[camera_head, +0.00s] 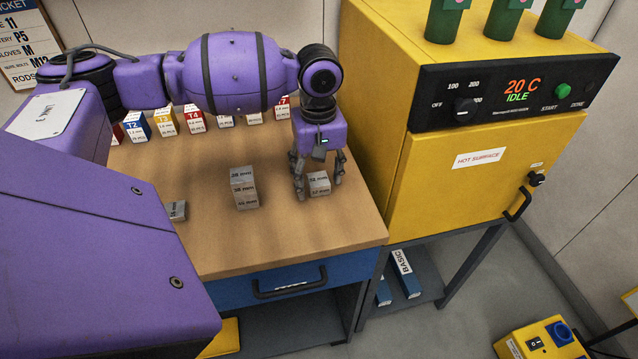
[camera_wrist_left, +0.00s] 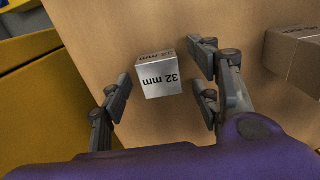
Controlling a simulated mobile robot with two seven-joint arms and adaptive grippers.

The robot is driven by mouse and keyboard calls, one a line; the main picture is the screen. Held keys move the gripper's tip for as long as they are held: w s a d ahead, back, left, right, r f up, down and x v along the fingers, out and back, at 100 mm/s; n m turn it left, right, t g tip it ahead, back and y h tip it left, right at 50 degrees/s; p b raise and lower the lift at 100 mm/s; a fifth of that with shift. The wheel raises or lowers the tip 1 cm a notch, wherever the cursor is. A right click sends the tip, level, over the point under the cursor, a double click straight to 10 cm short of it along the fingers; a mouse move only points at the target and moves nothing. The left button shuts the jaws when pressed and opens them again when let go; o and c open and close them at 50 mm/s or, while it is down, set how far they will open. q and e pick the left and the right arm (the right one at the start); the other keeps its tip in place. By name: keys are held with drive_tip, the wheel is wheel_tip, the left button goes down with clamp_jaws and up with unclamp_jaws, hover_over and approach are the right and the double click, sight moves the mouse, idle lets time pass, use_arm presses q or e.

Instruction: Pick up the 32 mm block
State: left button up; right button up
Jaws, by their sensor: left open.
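The 32 mm block (camera_head: 319,183) is a small grey metal cube on the wooden bench top, near its right side. In the left wrist view the block (camera_wrist_left: 159,76) shows its "32 mm" lettering on two faces. My left gripper (camera_head: 318,188) points down over the block and is open. In the left wrist view the left gripper's fingers (camera_wrist_left: 160,90) stand on either side of the block, with a gap on both sides. My right gripper is not in view.
A smaller block (camera_head: 177,211) lies further left. Labelled boxes (camera_head: 194,120) line the back. A yellow oven (camera_head: 455,180) stands close on the right.

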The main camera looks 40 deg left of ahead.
use_arm(q)
drive_tip(key=c, duration=1.3)
drive_tip(key=shift+c, duration=0.3)
drive_tip(key=shift+r, duration=0.1)
